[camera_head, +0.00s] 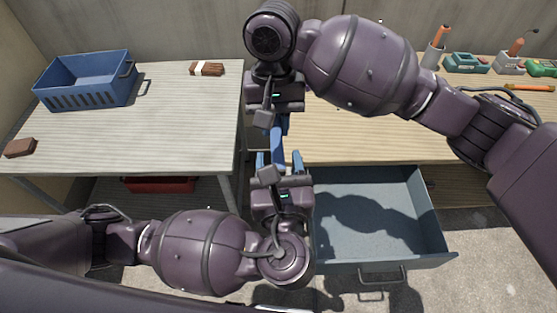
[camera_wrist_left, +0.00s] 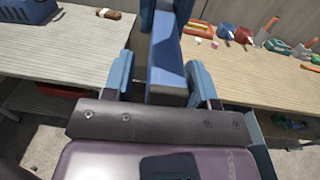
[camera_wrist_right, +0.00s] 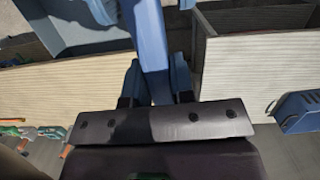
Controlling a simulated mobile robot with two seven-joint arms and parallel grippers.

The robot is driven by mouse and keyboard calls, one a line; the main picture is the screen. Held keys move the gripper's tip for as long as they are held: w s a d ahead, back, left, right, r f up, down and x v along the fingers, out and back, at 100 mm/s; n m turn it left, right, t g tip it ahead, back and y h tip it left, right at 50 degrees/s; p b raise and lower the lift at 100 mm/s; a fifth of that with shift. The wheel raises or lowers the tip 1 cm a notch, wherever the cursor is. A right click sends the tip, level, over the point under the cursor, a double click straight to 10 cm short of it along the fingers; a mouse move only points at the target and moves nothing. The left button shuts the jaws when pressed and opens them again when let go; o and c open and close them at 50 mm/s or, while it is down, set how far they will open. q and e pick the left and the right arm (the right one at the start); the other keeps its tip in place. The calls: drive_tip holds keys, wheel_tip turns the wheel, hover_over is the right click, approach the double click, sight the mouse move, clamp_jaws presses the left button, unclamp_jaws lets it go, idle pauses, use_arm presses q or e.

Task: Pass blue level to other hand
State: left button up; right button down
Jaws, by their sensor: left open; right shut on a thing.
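The blue level (camera_head: 277,147) hangs in the gap between the two tables, between my grippers. My right gripper (camera_head: 279,122) is above it in the head view and is shut on its upper part; the level also runs out from the fingers in the right wrist view (camera_wrist_right: 151,45). My left gripper (camera_head: 279,160) is open just below, its fingers on either side of the level's free end. In the left wrist view, the level (camera_wrist_left: 166,62) stands between the spread fingers with a visible gap. The right fingertips are partly hidden in the head view.
A blue crate (camera_head: 88,82), a brush (camera_head: 207,69) and a brown block (camera_head: 20,148) are on the left table. An open grey drawer (camera_head: 370,210) juts out below the right wooden table (camera_head: 345,140). Several tools line its back. A red box (camera_head: 158,184) sits below the left table.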

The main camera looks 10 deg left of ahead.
use_arm(q)
drive_tip(key=shift+w+a, duration=0.1)
drive_tip(key=shift+w, duration=0.05)
clamp_jaws()
use_arm(e)
drive_tip(key=shift+s, duration=0.25)
drive_tip(key=c, duration=0.9)
unclamp_jaws()
drive_tip(key=shift+w, duration=0.1)
